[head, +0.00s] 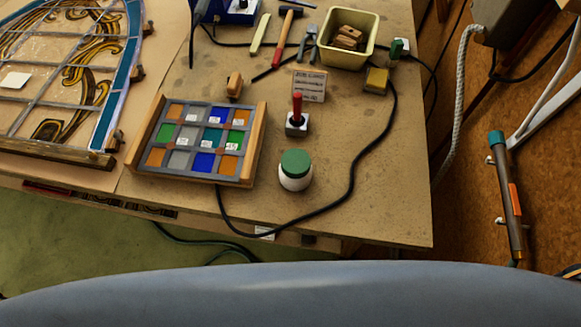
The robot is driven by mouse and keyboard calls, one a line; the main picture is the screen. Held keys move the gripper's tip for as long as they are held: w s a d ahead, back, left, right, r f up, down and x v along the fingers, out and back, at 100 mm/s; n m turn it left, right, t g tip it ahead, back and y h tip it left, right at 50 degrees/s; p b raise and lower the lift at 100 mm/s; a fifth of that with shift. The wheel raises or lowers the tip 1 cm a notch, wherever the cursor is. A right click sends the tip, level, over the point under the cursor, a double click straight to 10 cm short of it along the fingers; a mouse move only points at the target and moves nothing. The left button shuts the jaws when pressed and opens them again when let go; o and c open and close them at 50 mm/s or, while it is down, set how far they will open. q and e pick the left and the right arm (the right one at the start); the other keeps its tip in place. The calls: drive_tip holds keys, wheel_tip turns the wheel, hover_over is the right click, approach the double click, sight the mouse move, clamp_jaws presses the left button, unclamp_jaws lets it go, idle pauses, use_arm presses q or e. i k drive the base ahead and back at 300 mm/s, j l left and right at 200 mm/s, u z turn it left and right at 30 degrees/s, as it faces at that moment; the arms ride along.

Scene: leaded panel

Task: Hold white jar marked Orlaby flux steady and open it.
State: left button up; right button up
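A white jar (295,180) with a green lid (296,162) stands upright near the front edge of the workbench. The lid sits on the jar. No writing on the jar can be made out in this view. Neither of my grippers is in the head view, and nothing is touching the jar.
A tray of coloured glass squares (180,172) lies left of the jar. A red-handled tool in a metal block (297,124) stands behind it. A black cable (352,178) loops around the jar's front and right. A leaded panel (60,70) lies at left. Bare bench (400,190) is at right.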

sight(293, 184)
drive_tip(key=j+z, duration=0.25)
drive_tip(key=k+j+z, duration=0.25)
drive_tip(key=j, duration=0.2)
drive_tip(key=j+z, duration=0.25)
drive_tip(key=k+j+z, duration=0.25)
drive_tip(key=l, duration=0.1)
